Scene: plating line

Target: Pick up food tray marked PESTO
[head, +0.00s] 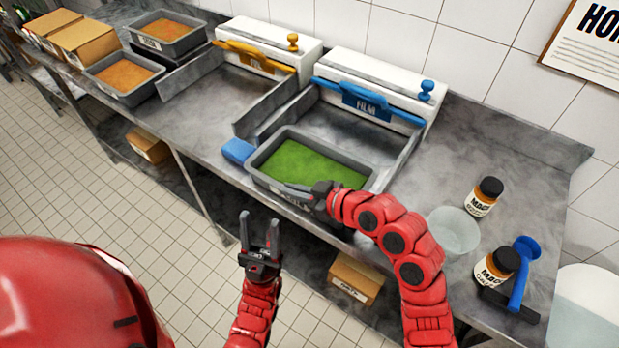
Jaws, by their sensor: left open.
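A grey food tray (262,179) filled with green food sits at the counter's front edge, before the blue FILM dispenser. A label on its front wall is too small and covered to read. My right gripper (302,189) is at the tray's front rim, its dark fingers pointing left along it. I cannot tell whether it grips the rim. My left gripper (259,230) is open and empty, pointing up in front of the counter, below and apart from the tray.
A blue block (237,151) lies left of the tray. The blue film dispenser (365,97) and a yellow one (255,57) stand behind. Orange-filled trays (124,78) are at the left. Jars (484,197), a clear bowl (453,232) and a blue-handled tool (522,272) are at the right.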

